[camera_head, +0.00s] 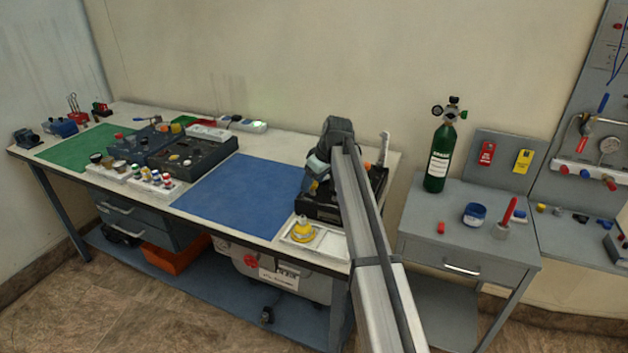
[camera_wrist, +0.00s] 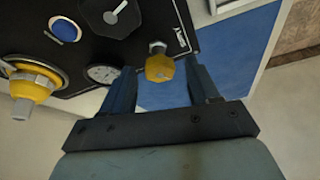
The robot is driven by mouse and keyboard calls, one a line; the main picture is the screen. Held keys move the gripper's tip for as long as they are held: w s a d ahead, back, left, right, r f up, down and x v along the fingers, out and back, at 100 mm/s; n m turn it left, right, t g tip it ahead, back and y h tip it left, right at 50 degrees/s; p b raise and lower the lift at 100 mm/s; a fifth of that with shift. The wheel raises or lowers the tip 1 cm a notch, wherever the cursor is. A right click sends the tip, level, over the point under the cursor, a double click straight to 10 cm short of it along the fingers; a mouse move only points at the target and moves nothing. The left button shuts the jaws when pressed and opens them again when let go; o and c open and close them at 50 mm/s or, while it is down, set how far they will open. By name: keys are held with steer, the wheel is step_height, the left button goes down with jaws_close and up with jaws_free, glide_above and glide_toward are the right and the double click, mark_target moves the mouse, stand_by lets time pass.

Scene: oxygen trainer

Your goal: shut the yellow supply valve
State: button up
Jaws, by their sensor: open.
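My gripper (camera_wrist: 157,76) is open, with one finger on each side of the knob. Gaps show between the knob and both fingers, and I see no contact. I cannot tell how far the fingers reach along its depth. In the head view my arm hides most of the black trainer (camera_head: 320,208) and the valve is not clear there.
A yellow cup-like part (camera_head: 302,230) lies in a white tray (camera_head: 333,243) near the trainer. A blue mat (camera_head: 240,195) is bare. A green cylinder (camera_head: 440,157) stands right.

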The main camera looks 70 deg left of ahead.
steer(key=c, duration=1)
steer(key=shift+c, duration=0.2)
steer(key=shift+m, duration=0.4)
steer(key=m, duration=0.2)
steer(key=m+t, duration=0.2)
steer(key=m, duration=0.1)
steer(key=shift+s+d+m+y, duration=0.1)
steer(key=shift+s+m+y, duration=0.15)
steer(key=shift+m+y, duration=0.05)
steer(key=m+t, duration=0.2)
steer(key=m, duration=0.3)
steer(key=shift+s, duration=0.1)
steer(key=m, duration=0.2)
steer(key=m+t+h, duration=0.1)
steer(key=m, duration=0.1)
steer(key=m+t+h, duration=0.1)
steer(key=m, duration=0.1)
steer(key=shift+s+a+m, duration=0.1)
steer(key=shift+a+m, duration=0.2)
steer(key=shift+m, duration=0.1)
steer(key=m+h, duration=0.1)
steer(key=m, duration=0.1)
steer(key=m+h, duration=0.1)
steer(key=m, duration=0.2)
steer(key=shift+a+m+t+h, duration=0.1)
steer(key=shift+m+t+h, duration=0.2)
